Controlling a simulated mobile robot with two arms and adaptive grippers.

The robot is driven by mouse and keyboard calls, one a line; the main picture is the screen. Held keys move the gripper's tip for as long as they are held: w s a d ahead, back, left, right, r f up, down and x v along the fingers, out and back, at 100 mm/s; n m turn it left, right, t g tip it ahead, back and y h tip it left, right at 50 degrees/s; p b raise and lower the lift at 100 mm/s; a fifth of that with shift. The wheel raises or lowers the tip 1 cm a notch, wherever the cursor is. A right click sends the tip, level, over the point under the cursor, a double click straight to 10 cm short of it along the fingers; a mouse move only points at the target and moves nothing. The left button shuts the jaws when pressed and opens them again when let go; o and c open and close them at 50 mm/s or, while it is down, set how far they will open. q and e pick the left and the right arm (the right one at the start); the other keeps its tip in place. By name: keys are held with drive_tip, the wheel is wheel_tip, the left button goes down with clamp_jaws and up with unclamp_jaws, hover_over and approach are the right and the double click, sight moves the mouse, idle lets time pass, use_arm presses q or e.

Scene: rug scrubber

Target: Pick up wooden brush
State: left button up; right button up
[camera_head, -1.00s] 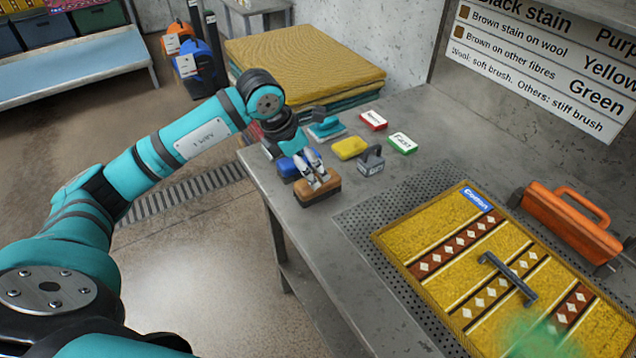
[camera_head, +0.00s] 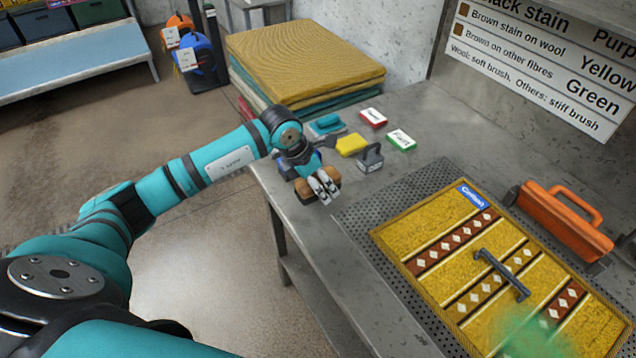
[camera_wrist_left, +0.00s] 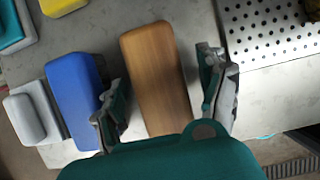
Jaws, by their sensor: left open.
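The wooden brush (camera_head: 304,187) is a brown block near the left edge of the grey worktable. In the left wrist view the brush (camera_wrist_left: 156,75) lies lengthwise between the two fingers. My left gripper (camera_head: 326,188) is over the brush in the head view and hides part of it. In the left wrist view my left gripper (camera_wrist_left: 165,100) is open, with a finger on each side of the brush and a gap on both sides. My right gripper is not in view.
A blue brush (camera_wrist_left: 75,98) lies just left of the wooden brush in the wrist view. A yellow sponge (camera_head: 352,145), grey iron-like tool (camera_head: 369,158) and small boxes stand behind. A yellow rug (camera_head: 420,235) with a green stain lies to the right.

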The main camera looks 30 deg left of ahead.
use_arm(q)
drive_tip(key=shift+f+b, duration=0.25)
drive_tip(key=shift+b, duration=0.1)
idle(0.5)
drive_tip(key=c, duration=1.3)
